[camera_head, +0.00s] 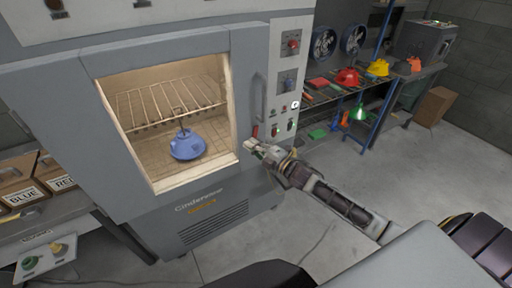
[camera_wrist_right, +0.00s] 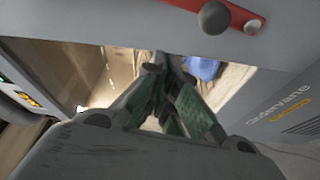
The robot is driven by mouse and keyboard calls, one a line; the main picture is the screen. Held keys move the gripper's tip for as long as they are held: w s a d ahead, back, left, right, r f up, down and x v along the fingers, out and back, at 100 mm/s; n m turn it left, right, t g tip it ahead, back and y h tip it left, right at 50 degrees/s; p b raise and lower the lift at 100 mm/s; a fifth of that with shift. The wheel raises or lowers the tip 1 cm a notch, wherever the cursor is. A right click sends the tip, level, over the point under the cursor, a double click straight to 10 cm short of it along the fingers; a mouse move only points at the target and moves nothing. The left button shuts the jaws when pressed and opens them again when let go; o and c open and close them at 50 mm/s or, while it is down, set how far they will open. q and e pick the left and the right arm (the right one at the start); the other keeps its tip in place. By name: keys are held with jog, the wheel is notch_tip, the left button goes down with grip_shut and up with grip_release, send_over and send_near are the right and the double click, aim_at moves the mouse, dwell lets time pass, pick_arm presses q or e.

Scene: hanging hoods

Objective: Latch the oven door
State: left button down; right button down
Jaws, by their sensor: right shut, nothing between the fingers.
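The grey oven door (camera_head: 246,62) has a large window and looks closed against the oven (camera_head: 210,215); I cannot tell if it is fully seated. A vertical handle (camera_head: 258,97) runs down its right side. A small red latch piece (camera_head: 255,131) is below the handle; in the right wrist view a red bar (camera_wrist_right: 238,14) with a grey round knob (camera_wrist_right: 214,17) shows at the top. My right gripper (camera_head: 249,146) is shut and empty, just below the red piece, in front of the door's lower right. Contact is unclear. My left gripper is out of view.
A blue hood (camera_head: 187,147) hangs from a wire rack (camera_head: 165,104) behind the window. A control panel (camera_head: 290,75) is right of the door. A bench (camera_head: 375,82) with coloured hoods stands at right, and labelled boxes (camera_head: 25,186) at left. Floor ahead is clear.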

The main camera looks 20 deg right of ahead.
jog(key=shift+p+x, duration=0.35)
jog(key=shift+x, duration=2)
jog(key=shift+w+d+f+p, duration=0.15)
jog(key=shift+d+p, duration=0.1)
jog(key=shift+d, duration=0.7)
jog(key=shift+s+d+f+p, duration=0.1)
jog(key=shift+d+f+p, duration=0.1)
jog(key=shift+d, duration=0.8)
